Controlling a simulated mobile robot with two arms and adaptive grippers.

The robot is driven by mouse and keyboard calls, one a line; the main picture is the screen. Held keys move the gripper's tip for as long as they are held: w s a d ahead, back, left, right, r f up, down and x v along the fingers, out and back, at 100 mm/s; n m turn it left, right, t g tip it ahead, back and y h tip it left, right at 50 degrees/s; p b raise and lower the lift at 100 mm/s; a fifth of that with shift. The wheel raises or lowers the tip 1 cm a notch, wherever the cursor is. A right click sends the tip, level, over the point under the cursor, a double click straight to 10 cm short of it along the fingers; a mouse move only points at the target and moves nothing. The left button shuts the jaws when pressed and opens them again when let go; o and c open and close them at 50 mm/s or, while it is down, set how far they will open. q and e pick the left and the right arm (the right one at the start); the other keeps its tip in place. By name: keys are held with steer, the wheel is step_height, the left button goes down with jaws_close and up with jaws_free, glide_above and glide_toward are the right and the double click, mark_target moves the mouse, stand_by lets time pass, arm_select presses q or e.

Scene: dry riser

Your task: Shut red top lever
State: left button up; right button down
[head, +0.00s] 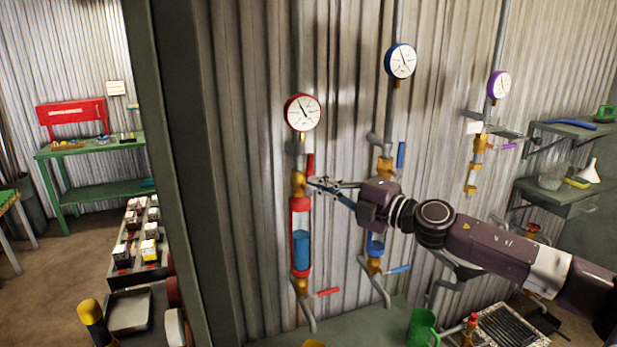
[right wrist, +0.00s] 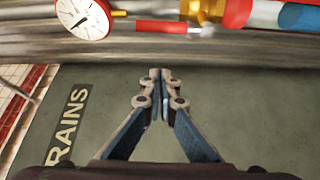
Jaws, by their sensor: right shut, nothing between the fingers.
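The red top lever (head: 310,164) points upright beside the brass valve (head: 298,184) on the left pipe, under the red-rimmed gauge (head: 303,112). Below the valve is a red-framed tube (head: 301,235) with blue liquid in its lower part. My right gripper (head: 311,182) is shut and empty, its tips close to the lever's lower end in the head view. In the right wrist view the lever (right wrist: 158,26) lies above the fingertips (right wrist: 160,73), with a visible gap in the picture. A red bottom lever (head: 328,292) sticks out sideways. My left gripper is not in view.
A blue-gauge pipe (head: 400,62) with blue levers (head: 401,155) stands behind my right arm. A purple-gauge pipe (head: 499,86) is farther right. A green mug (head: 422,328) stands on the surface below. A dark post (head: 185,150) rises left of the red pipe.

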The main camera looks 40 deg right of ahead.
mark_target(310, 172)
steer(key=shift+w+d+p, duration=0.35)
steer(key=shift+w+p, duration=0.55)
steer(key=shift+w, duration=0.2)
steer(key=shift+w+d+p, duration=0.35)
steer(key=shift+w+p, duration=0.6)
steer(key=shift+w, duration=0.15)
steer(key=shift+w+d+p, duration=0.35)
steer(key=shift+w+p, duration=0.55)
steer(key=shift+w, duration=0.2)
